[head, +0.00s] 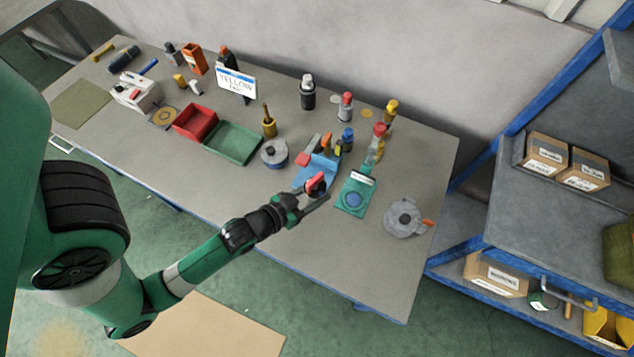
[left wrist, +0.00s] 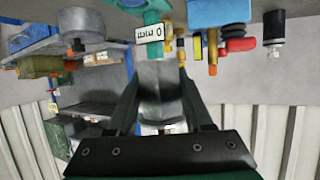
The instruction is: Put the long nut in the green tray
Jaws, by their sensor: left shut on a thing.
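My left gripper (head: 318,200) reaches over the front middle of the bench, near the blue stand. In the left wrist view, my left gripper (left wrist: 160,100) is shut on a grey metal piece (left wrist: 158,78), which seems to be the long nut. In the head view the nut is too small and covered to make out. The green tray (head: 232,142) lies on the bench to the left of my left gripper, beside the red tray, and looks empty. My right gripper is not in view.
The red tray (head: 195,121) adjoins the green tray. A round grey-and-blue pot (head: 274,153) and a yellow-handled tool (head: 269,122) stand just right of the green tray. A teal device (head: 354,194) is right of my gripper. The bench front left of my gripper is clear.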

